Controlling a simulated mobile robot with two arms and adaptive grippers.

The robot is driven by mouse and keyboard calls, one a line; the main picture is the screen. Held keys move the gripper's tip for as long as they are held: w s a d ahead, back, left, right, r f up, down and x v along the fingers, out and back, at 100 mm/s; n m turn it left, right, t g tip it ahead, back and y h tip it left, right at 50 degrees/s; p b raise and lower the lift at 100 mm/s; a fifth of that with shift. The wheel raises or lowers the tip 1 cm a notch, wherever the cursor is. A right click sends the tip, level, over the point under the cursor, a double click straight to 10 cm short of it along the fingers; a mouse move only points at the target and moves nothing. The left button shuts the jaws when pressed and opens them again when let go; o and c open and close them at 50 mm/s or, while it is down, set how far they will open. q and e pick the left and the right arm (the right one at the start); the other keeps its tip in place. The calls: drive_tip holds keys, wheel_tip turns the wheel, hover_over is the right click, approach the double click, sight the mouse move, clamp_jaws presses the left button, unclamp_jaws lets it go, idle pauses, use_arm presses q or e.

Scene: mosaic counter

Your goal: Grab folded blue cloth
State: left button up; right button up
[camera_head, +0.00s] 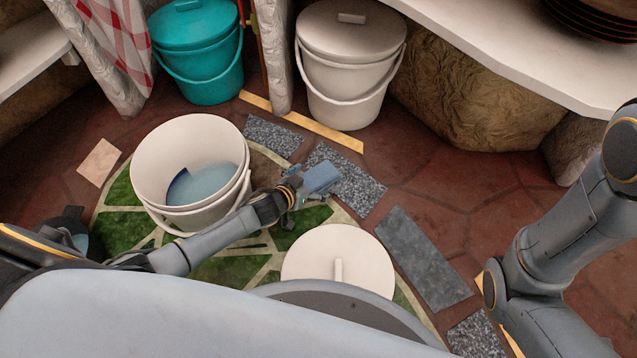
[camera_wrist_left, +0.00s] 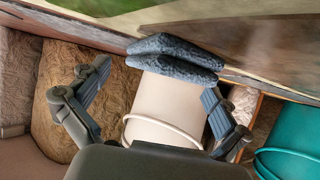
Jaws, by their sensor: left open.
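The folded blue cloth (camera_head: 321,176) appears as a small blue block at the rim of the round green mosaic top (camera_head: 119,226) in the head view. In the left wrist view the cloth (camera_wrist_left: 175,58) is a dark blue-grey, two-layered fold in front of my fingers. My left gripper (camera_head: 297,190) reaches the cloth from the left, past the open bucket. In the left wrist view my left gripper (camera_wrist_left: 150,95) is open, its fingers spread wide to either side below the cloth. The cloth is not clasped. My right arm shows at the right, but its gripper is out of view.
An open white bucket (camera_head: 158,150) with pale blue contents stands beside my left forearm. A white round lid (camera_head: 345,255) lies to the front. A lidded teal bucket (camera_head: 203,65) and a lidded white bucket (camera_head: 348,75) stand behind. A white shelf (camera_head: 500,55) overhangs rocks at the right.

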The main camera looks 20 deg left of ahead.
use_arm(q)
drive_tip(key=shift+w+d+f, duration=0.1)
drive_tip(key=shift+w+f, duration=0.1)
drive_tip(key=shift+w, duration=0.15)
drive_tip(key=c, duration=1.2)
